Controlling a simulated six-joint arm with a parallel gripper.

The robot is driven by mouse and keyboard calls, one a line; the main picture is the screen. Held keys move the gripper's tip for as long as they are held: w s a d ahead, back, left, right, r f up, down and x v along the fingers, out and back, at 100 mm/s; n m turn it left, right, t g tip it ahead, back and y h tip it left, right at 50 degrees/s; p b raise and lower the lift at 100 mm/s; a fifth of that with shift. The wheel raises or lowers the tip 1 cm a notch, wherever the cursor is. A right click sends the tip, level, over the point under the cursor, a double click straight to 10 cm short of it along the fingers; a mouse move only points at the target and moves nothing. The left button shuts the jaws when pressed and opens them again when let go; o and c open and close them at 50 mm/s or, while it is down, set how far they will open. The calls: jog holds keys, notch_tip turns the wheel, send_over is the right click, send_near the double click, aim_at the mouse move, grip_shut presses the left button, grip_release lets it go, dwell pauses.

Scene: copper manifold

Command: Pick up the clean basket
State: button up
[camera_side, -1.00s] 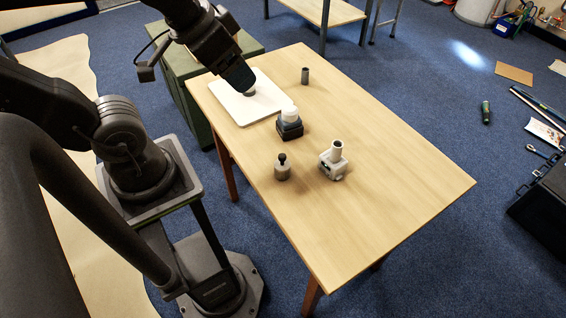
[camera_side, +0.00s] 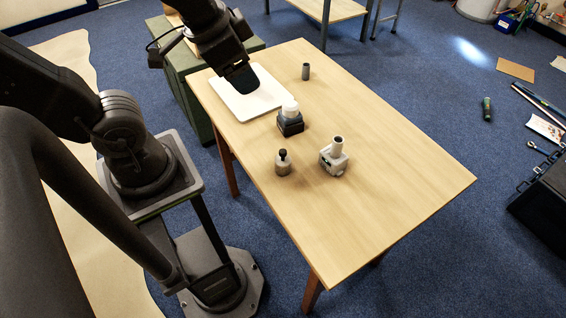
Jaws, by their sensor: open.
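My gripper (camera_side: 243,84) points down over the white tray (camera_side: 274,101) at the far left corner of the table, its tips close above the tray's surface. The jaws are open. No basket can be clearly made out. Any small thing on the tray under the jaws is hidden by the gripper. I cannot tell whether the fingertips touch the tray.
On the wooden table (camera_side: 400,170) stand a small grey cylinder (camera_side: 305,72), a dark box with a white top (camera_side: 290,122), a grey pot with a black knob (camera_side: 283,164) and a pale block with a tube (camera_side: 333,158). The table's right half is clear.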

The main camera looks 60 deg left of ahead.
jog(key=w+d+f+m+g+y, duration=0.15)
jog(key=w+f+m, duration=0.25)
jog(key=f+m, duration=0.4)
jog(key=m+g+y, duration=0.1)
jog(key=m+y, duration=0.1)
jog(key=m, duration=1.1)
send_near(283, 151)
jog(key=x, duration=0.7)
jog(key=shift+w+a+r, duration=0.1)
jog(key=shift+a, duration=0.05)
jog(key=shift+x, duration=2.7)
jog(key=c, duration=1)
jog(key=shift+c, duration=0.2)
